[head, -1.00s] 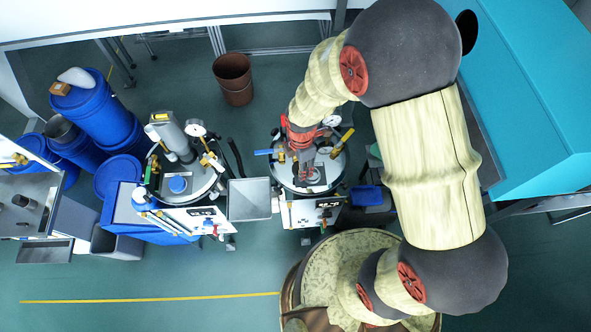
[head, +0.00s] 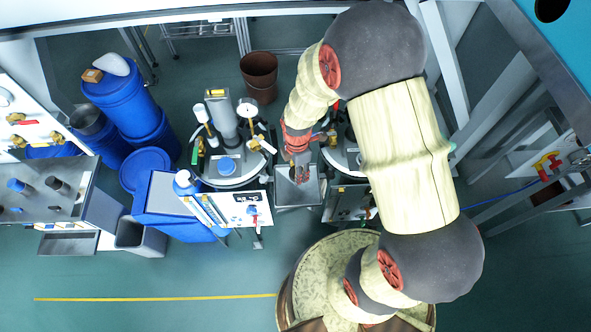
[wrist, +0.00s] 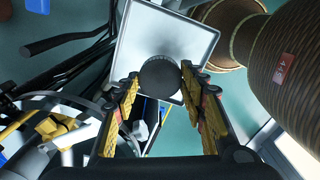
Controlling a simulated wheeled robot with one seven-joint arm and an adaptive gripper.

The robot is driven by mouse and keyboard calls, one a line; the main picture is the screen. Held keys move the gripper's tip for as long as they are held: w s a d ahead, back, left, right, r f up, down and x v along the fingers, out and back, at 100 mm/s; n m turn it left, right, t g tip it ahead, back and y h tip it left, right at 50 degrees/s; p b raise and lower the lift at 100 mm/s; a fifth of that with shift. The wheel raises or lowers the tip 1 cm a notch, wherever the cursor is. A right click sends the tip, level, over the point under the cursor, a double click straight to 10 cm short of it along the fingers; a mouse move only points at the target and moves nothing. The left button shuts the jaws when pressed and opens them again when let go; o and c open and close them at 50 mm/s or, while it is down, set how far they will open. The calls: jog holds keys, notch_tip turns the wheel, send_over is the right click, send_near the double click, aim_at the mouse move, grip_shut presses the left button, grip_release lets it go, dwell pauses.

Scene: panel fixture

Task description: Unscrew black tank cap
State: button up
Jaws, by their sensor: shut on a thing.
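My gripper (head: 298,168) is over the grey metal tray (head: 312,196) between the two tank units in the head view. In the wrist view its two yellow-and-black fingers are shut on the round black cap (wrist: 160,78), one on each side. The cap is held above the same tray (wrist: 142,40), apart from any tank. The right tank (head: 338,160) is partly hidden behind my arm. Its opening cannot be made out. The cap is too small to tell clearly in the head view.
Blue barrels (head: 125,95) and a brown bin (head: 259,75) stand behind. Open floor lies in front.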

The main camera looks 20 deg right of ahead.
jog(key=shift+f+b, duration=2.05)
jog(key=shift+f, duration=1)
jog(key=o, duration=1.3)
notch_tip(320, 180, up, 12)
jog(key=shift+r, duration=0.1)
